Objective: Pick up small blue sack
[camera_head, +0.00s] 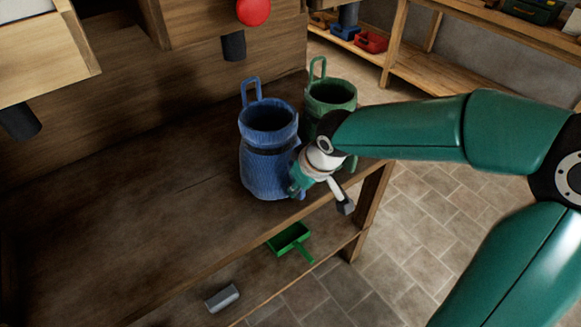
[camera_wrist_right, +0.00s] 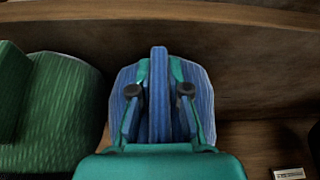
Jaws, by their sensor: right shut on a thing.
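The small blue sack (camera_head: 268,172) stands upright and open-topped on the wooden bench, with a loop handle at its back rim. My right gripper (camera_head: 304,178) is at its right side, low down, partly hidden by the wrist. In the right wrist view the gripper (camera_wrist_right: 158,97) is shut on an upright blue strip on the side of the sack (camera_wrist_right: 204,90), one finger on each side of it. The sack appears to rest on the bench. My left gripper is out of view.
A green sack (camera_head: 331,96) stands close behind the blue one, partly behind my right arm; it also shows in the right wrist view (camera_wrist_right: 60,115). A green scoop (camera_head: 288,238) and grey object (camera_head: 222,297) lie on the lower shelf. The bench (camera_head: 130,220) is clear at left.

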